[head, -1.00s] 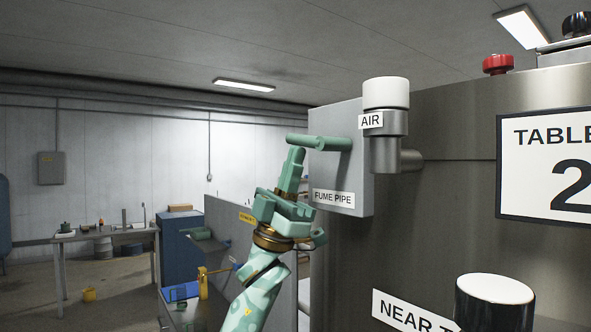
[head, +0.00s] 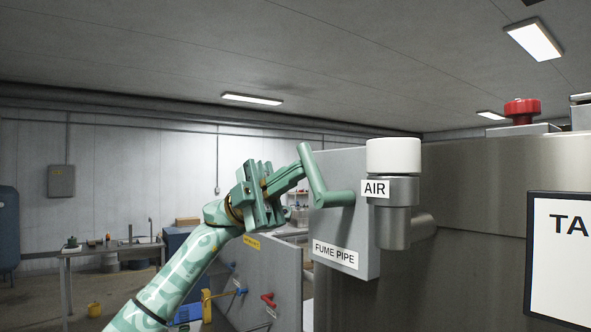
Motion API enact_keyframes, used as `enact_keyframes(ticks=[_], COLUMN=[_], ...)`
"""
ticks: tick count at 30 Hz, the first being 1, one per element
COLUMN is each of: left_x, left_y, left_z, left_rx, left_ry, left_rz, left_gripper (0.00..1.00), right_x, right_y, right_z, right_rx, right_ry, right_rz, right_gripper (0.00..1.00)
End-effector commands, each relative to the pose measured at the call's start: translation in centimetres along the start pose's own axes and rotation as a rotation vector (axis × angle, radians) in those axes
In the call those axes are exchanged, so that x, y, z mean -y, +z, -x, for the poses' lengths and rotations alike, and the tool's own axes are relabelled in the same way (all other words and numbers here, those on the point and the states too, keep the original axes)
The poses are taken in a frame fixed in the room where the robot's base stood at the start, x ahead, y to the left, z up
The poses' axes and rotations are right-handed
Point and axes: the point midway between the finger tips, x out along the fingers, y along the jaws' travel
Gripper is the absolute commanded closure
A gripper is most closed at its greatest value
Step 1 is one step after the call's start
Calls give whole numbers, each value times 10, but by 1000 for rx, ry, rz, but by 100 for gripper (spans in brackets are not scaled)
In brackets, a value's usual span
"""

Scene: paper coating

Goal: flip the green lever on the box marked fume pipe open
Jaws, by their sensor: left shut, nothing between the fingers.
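The grey box marked FUME PIPE (head: 340,230) is fixed to the metal cabinet, right of centre in the head view. Its green lever (head: 312,170) comes out of the box's front and its arm points up, tilted a little to the left. My left gripper (head: 301,170) is shut and empty. Its fingertips are at the left side of the lever's raised arm, touching it or very close; I cannot tell which. My right gripper is not in view.
A white-capped AIR fitting (head: 393,157) stands just right of the box. A red button (head: 522,110) sits on top of the cabinet (head: 480,190). A grey panel with a red valve handle (head: 268,299) is below my left arm. A bench (head: 110,247) stands far left.

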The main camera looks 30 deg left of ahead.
Motion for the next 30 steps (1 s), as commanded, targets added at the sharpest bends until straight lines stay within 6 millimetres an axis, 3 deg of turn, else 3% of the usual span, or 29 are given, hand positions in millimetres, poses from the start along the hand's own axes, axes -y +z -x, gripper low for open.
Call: enact_keyframes(ticks=[3, 9, 30], left_x=[10, 11, 14], left_y=[-6, -7, -10], left_z=[-9, -16, -28], left_rx=[0, -2, -2], left_ry=[104, 99, 96], left_rz=[-23, -20, -20], left_gripper=[100, 100, 100], right_x=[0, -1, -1], right_y=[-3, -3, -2], right_z=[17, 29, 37], right_rx=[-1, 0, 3], right_ry=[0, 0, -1], right_rz=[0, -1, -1], right_gripper=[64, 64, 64])
